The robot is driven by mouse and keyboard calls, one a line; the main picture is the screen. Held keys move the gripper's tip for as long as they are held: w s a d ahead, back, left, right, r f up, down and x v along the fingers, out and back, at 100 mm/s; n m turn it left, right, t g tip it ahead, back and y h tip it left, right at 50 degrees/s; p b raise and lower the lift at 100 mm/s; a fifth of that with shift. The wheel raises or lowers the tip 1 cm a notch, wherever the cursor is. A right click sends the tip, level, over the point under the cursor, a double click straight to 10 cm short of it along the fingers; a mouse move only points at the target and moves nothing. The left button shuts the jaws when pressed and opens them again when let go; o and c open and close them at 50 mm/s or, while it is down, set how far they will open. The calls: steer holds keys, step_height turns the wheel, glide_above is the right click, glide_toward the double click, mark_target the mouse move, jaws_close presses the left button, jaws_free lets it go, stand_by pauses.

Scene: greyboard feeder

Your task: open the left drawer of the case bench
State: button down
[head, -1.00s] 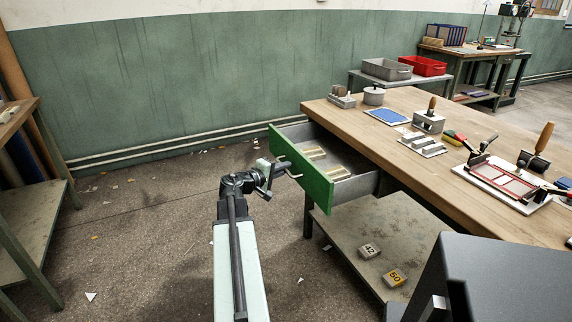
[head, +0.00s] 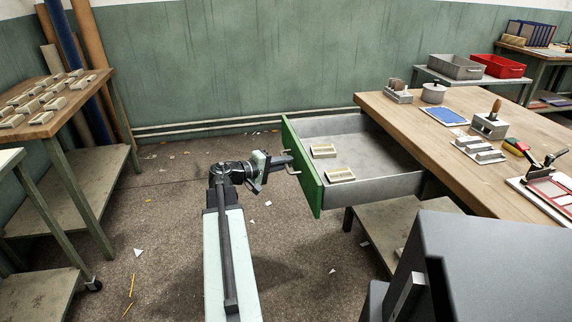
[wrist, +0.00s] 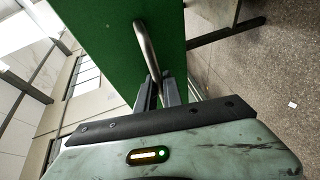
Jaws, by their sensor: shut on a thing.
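The left drawer (head: 395,186) of the case bench (head: 440,125) is pulled well out. It has a green front (head: 302,165) and grey metal sides, with two small light wooden pieces (head: 323,151) inside. My gripper (head: 288,160) is at the outer face of the green front, shut on the drawer's metal handle (head: 293,171). In the wrist view the curved handle (wrist: 147,48) runs down between the two dark fingers of my gripper (wrist: 160,92). The exact contact of the fingers is partly hidden by the wrist.
A wooden-topped table (head: 50,105) with several small blocks stands at the left. Free floor (head: 165,215) with scraps lies between it and the drawer. A lower shelf (head: 385,228) is under the bench. Tools, a blue pad (head: 445,116) and blocks stand on the bench top.

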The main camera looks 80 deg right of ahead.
steer(key=shift+s, duration=0.1)
steer(key=c, duration=1.8)
jaws_free()
steer(key=shift+d, duration=0.1)
steer(key=p+v, duration=0.1)
steer(key=v, duration=0.6)
steer(key=shift+w+a, duration=0.25)
steer(key=shift+a, duration=0.05)
